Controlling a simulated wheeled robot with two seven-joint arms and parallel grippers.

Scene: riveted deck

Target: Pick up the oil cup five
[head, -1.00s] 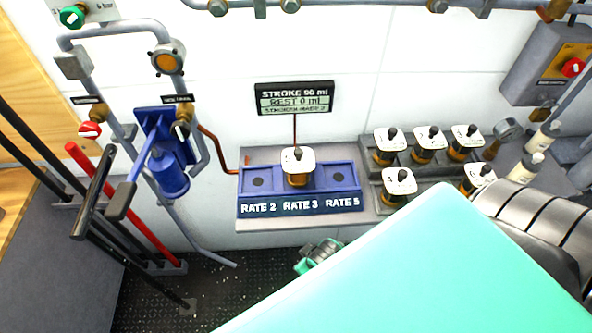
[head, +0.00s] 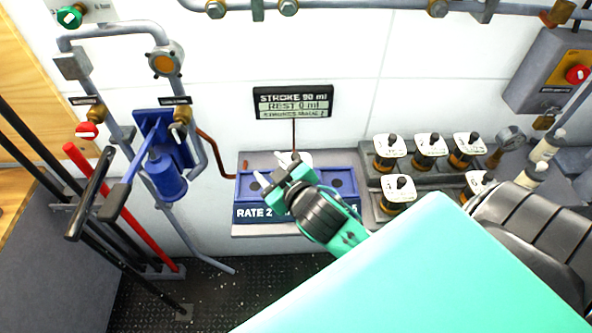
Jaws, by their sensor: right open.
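The oil cup (head: 307,158), with a white square top and a dark knob, stands in the middle RATE 3 slot of the blue rack (head: 245,214). Its label looked like 5 earlier; now only a bit of its white top shows behind my right gripper (head: 273,168). That gripper is open, its fingertips over the rack's left and middle part, up and left of the cup in the picture. I cannot tell whether it touches the cup; no cup shows between its fingers. My left gripper is not in view.
Several similar cups (head: 430,144) stand in a grey stepped holder (head: 372,200) to the right. A sign (head: 293,102) reads STROKE 90 ml, REST 0 ml. A blue pump with a lever (head: 166,178) and a red bar (head: 120,205) stand left. My right arm covers the lower right.

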